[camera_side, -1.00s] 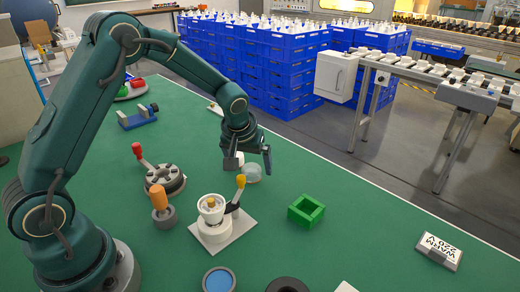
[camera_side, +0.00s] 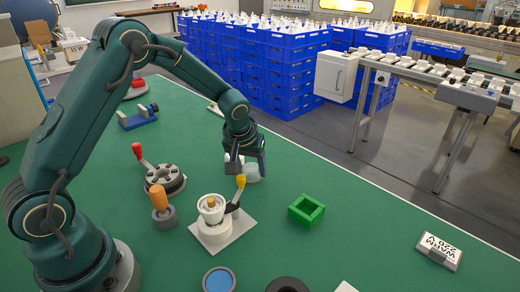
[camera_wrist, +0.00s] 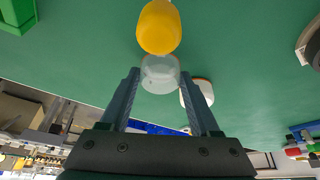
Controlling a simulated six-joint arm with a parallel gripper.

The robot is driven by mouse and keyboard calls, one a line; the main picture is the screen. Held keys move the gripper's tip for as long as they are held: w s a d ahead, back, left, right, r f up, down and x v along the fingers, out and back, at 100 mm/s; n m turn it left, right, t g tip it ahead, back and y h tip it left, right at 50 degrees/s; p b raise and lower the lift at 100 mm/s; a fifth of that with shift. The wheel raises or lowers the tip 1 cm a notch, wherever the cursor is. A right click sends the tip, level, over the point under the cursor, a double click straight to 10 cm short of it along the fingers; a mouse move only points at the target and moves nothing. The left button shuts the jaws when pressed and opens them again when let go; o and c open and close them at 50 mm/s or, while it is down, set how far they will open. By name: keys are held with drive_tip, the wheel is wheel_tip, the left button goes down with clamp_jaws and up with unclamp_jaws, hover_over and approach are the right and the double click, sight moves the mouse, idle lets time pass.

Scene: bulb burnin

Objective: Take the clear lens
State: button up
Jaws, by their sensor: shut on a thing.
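The clear lens (camera_wrist: 160,74) is a pale, see-through round cup between the fingertips of my gripper (camera_wrist: 159,80) in the wrist view. Both fingers touch its sides, and my gripper is shut on it. In the side view the lens (camera_side: 252,174) shows low under my gripper (camera_side: 247,170), at or close to the green table; I cannot tell whether it touches the table. The fingers hide part of it there.
A white piece (camera_wrist: 196,92) stands beside the lens. The yellow handle (camera_side: 240,181) of the white lamp fixture (camera_side: 214,232) rises close in front. A green square frame (camera_side: 306,210) lies to the right. A black rotary fixture (camera_side: 166,180) with a red handle stands left.

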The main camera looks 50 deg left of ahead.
sight(253, 164)
drive_tip(key=shift+r, duration=0.6)
wheel_tip(253, 164, up, 3)
drive_tip(key=shift+r, duration=0.1)
drive_tip(key=s+a+r, duration=0.7)
drive_tip(key=a+r, duration=0.2)
drive_tip(key=r, duration=0.2)
drive_tip(key=shift+a, duration=0.2)
